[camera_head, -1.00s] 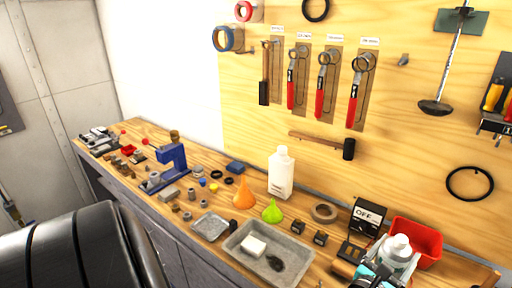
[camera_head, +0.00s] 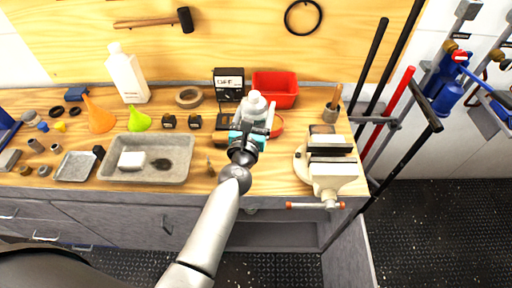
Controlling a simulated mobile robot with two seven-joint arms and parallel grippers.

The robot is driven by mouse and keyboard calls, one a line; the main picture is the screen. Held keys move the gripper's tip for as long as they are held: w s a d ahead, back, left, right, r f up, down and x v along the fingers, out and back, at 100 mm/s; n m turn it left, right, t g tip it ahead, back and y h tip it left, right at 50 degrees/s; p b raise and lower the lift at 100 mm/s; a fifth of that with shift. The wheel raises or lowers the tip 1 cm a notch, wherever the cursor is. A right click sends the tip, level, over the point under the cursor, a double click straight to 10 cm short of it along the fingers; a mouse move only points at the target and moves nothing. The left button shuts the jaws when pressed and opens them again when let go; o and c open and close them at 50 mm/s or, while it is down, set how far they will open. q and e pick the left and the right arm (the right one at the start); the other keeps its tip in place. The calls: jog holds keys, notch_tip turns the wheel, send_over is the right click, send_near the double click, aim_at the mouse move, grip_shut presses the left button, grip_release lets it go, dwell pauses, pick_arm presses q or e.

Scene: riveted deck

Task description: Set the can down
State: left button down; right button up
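Bare bench shows between can and vise.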

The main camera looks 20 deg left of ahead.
pick_arm(q)
notch_tip(320, 180, down, 14)
jog(key=b, duration=1.2)
jog(key=shift+r, duration=0.2)
jog(key=shift+f, duration=0.1)
jog(key=shift+c, duration=1.5)
grip_release()
jog(key=shift+f, duration=0.1)
jog(key=o, duration=0.3)
jog(key=s+d, duration=0.1)
jog(key=s, duration=1.1)
jog(key=shift+b, duration=0.35)
